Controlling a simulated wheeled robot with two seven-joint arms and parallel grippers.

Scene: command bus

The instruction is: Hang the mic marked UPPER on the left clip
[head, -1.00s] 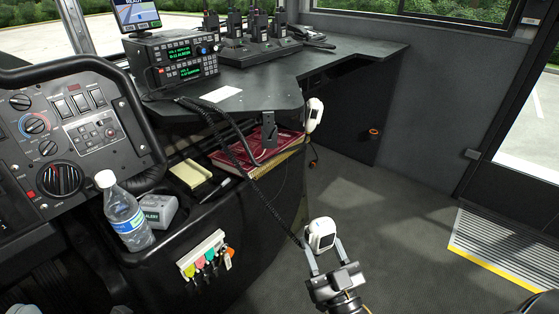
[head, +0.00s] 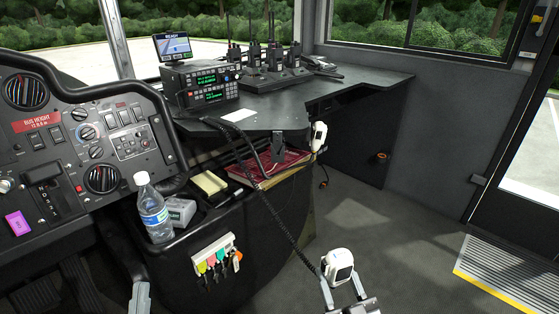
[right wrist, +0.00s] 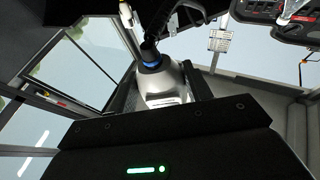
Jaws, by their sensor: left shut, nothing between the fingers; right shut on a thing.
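A white hand mic (head: 339,264) with a dark coiled cord is held upright in my right gripper (head: 343,285), low in front of the desk and over the floor. The gripper is shut on it. No marking on the mic is readable. A dark clip (head: 277,146) under the desk's front edge, on the left, looks empty. A second white mic (head: 318,136) hangs to its right and hides its own clip. My left gripper (head: 140,298) is at the bottom left, shut and empty, partly cut off.
The coiled cord (head: 274,214) runs from the desk down to the held mic. A key rack (head: 214,249), a water bottle (head: 153,208) and a red binder (head: 265,167) are left of it. Radios stand on the desk (head: 262,119). The floor (head: 400,235) to the right is clear.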

